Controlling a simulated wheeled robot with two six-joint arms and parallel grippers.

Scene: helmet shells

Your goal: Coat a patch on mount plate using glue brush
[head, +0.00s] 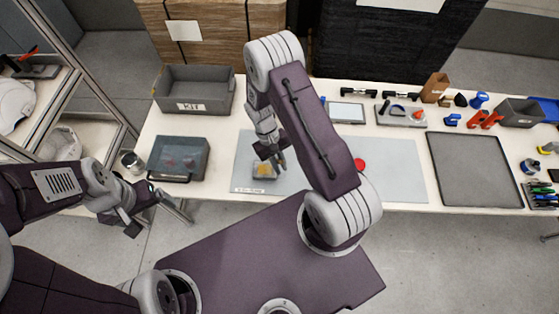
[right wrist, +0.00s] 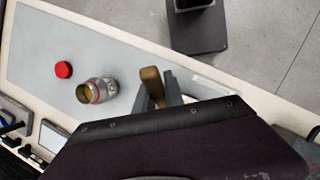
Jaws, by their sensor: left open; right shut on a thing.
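An open glue jar (right wrist: 97,90) stands on the mat, hidden by my right arm in the head view. A red lid (head: 359,165) lies on the mat. My left gripper (head: 129,222) is open and empty off the table's front left edge.
The grey mat (head: 400,165) is mostly clear on its right. A flat black tray (head: 475,170) lies at the right. Tools and small parts line the back.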

